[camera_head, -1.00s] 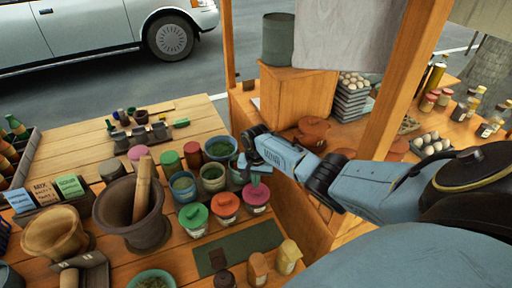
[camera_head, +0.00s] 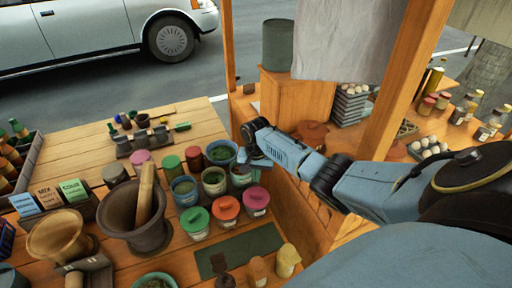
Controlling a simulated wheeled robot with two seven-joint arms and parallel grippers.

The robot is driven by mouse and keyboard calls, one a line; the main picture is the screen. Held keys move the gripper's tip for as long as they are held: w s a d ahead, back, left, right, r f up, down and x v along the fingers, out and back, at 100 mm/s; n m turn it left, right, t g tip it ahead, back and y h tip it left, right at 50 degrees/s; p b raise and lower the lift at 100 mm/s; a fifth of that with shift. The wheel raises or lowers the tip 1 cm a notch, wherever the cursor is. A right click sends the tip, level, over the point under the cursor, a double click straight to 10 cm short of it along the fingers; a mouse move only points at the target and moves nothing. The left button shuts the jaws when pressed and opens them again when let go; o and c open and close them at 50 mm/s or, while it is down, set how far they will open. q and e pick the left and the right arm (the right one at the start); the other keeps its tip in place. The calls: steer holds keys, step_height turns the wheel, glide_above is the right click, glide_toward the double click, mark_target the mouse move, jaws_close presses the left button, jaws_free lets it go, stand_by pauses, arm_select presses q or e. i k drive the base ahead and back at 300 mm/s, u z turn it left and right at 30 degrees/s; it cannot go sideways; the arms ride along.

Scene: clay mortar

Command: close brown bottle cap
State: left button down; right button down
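My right gripper (camera_head: 256,162) hangs at the end of my blue arm, just behind the pink-lidded jar (camera_head: 256,200) and beside the bowls of herbs. Its fingers are small and partly hidden, so I cannot tell whether it is open or shut. A dark brown bottle-like thing (camera_head: 225,281) stands at the bottom edge, partly cut off. A small dark brown piece (camera_head: 218,263) shows just above it on the green mat (camera_head: 250,247); I cannot tell whether this is its cap. A tan bottle (camera_head: 258,270) and a yellowish one (camera_head: 287,261) stand to the right. My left gripper is not in view.
Green-lidded (camera_head: 194,220) and orange-lidded (camera_head: 226,210) jars stand left of the pink one. A large mortar (camera_head: 138,220) with a pestle stands further left. A wooden post (camera_head: 405,80) rises behind my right arm.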

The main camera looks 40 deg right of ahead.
mark_target(219, 264)
steer(key=k, duration=1)
